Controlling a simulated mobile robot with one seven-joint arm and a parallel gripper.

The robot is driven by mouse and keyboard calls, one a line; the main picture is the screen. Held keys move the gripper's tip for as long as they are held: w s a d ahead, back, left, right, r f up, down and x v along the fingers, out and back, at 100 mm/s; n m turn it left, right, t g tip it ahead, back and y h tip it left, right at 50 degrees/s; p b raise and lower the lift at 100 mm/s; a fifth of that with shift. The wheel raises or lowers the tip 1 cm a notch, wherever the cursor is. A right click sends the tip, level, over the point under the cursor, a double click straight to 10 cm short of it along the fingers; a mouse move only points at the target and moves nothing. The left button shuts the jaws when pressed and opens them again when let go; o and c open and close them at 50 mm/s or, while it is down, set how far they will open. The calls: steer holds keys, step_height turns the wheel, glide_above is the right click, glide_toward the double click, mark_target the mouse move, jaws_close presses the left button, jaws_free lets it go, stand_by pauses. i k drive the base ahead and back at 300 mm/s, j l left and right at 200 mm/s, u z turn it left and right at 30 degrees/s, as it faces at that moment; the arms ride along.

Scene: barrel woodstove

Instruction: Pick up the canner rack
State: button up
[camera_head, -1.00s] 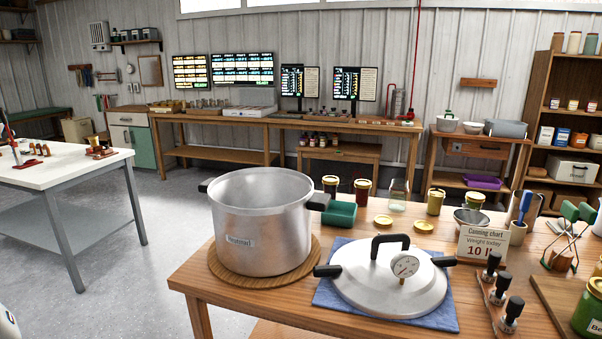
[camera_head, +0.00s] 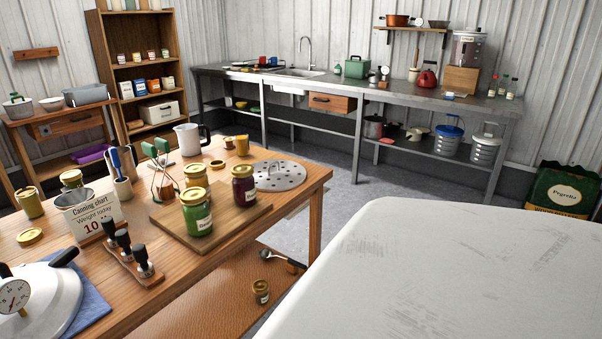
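The canner rack (camera_head: 280,175), a round silver metal plate with holes, lies flat near the right end of the wooden table (camera_head: 318,176). It sits to the right of a wooden board (camera_head: 225,220) with several filled jars; a dark purple jar (camera_head: 244,186) stands near its left edge. Nothing lies on top of the rack. My gripper is not in view.
A large white scuffed surface (camera_head: 440,270) fills the lower right. A white pitcher (camera_head: 188,140) and jar lifter (camera_head: 162,170) stand left of the rack. Below, a ladle (camera_head: 285,260) and small jar (camera_head: 261,290) lie low down. Grey floor shows beyond the table.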

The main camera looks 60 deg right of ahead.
mark_target(272, 175)
steer(key=z, duration=1.65)
steer(key=i+z, duration=0.15)
steer(key=i, duration=0.95)
steer(key=i+z, duration=0.15)
steer(key=i, duration=1)
